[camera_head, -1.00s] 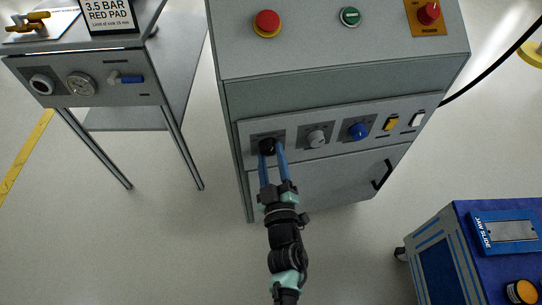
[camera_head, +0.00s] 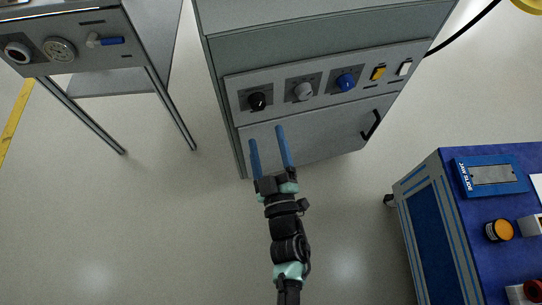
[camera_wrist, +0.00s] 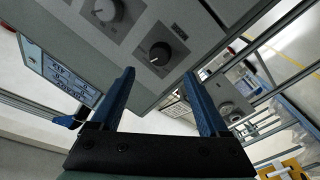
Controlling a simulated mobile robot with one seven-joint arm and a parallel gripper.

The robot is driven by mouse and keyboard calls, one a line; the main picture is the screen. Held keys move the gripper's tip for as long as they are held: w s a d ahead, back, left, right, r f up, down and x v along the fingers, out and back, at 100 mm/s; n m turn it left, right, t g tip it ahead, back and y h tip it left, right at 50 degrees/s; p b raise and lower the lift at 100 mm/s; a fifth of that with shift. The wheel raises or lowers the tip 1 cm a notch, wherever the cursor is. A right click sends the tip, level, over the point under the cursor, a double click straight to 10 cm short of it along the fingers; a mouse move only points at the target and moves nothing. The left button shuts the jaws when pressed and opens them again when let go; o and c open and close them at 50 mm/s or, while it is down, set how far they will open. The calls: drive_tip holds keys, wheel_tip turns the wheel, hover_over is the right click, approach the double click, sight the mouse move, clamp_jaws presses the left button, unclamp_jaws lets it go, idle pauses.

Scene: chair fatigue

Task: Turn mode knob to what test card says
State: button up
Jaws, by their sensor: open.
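A black knob (camera_head: 257,101), a grey knob (camera_head: 303,91) and a blue knob (camera_head: 346,82) sit in a row on the grey machine's front panel. In the wrist view my fingertips (camera_wrist: 158,74) stand either side below the black knob. No readable test card shows now.
A yellow switch (camera_head: 378,73) and a white switch (camera_head: 404,68) are right of the knobs, above a dark handle (camera_head: 371,124). A steel bench (camera_head: 75,45) stands left, a blue cart (camera_head: 445,190) right. The floor between is clear.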

drive_tip(key=s, duration=0.4)
drive_tip(key=shift+s+d+f, duration=0.15)
drive_tip(key=shift+s+d, duration=0.2)
drive_tip(key=shift+s, duration=0.05)
drive_tip(key=w+d+r+m+t+h, duration=0.15)
drive_tip(key=w+r, duration=0.25)
drive_tip(key=r, duration=0.8)
drive_tip(key=w+r+m+t+h, duration=0.2)
drive_tip(key=w+r+m, duration=0.15)
drive_tip(key=r, duration=0.75)
drive_tip(key=w+d+r+m+t+h, duration=0.15)
drive_tip(key=w+r, duration=0.25)
drive_tip(key=r, duration=0.8)
drive_tip(key=s+a+r+m+t+y, duration=0.15)
drive_tip(key=s+r, duration=0.25)
drive_tip(key=r, duration=0.5)
drive_tip(key=s+a+r+t, duration=0.1)
drive_tip(key=s+a+r, duration=0.1)
drive_tip(key=s+r, duration=0.5)
drive_tip(key=s+a+r+m+t+y, duration=0.1)
drive_tip(key=s+a+r+t, duration=0.1)
drive_tip(key=r, duration=1)
wheel_tip(320, 180, up, 28)
drive_tip(key=p, duration=2.9)
drive_tip(key=shift+w+d+p, duration=0.2)
drive_tip(key=shift+d+p, duration=0.1)
drive_tip(key=shift+p, duration=0.1)
drive_tip(key=shift+r+g, duration=0.1)
drive_tip(key=shift+g, duration=0.15)
